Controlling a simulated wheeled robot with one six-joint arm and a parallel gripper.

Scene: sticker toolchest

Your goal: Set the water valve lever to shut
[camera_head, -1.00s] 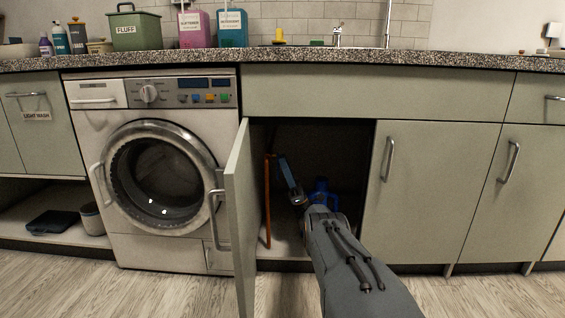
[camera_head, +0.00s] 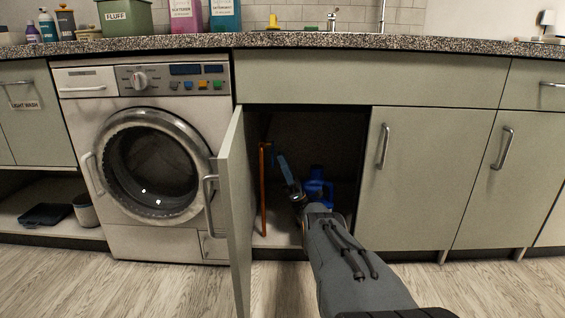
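The under-sink cabinet stands open, its door (camera_head: 235,215) swung out to the left. Inside, a copper pipe (camera_head: 263,190) rises along the left side. A blue part (camera_head: 282,162), which looks like the valve lever, is near the top of the pipe, slanting down to the right. My gripper (camera_head: 290,183) is inside the cabinet at the lower end of this blue part. Its fingers are dark and small, so I cannot tell whether they are open or shut, or whether they touch the lever. My arm enters from the lower right.
A blue object (camera_head: 318,186) sits in the cabinet behind my wrist. The washing machine (camera_head: 150,240) stands left of the open door. A closed cabinet door (camera_head: 415,185) bounds the opening on the right. The wooden floor (camera_head: 150,290) in front is clear.

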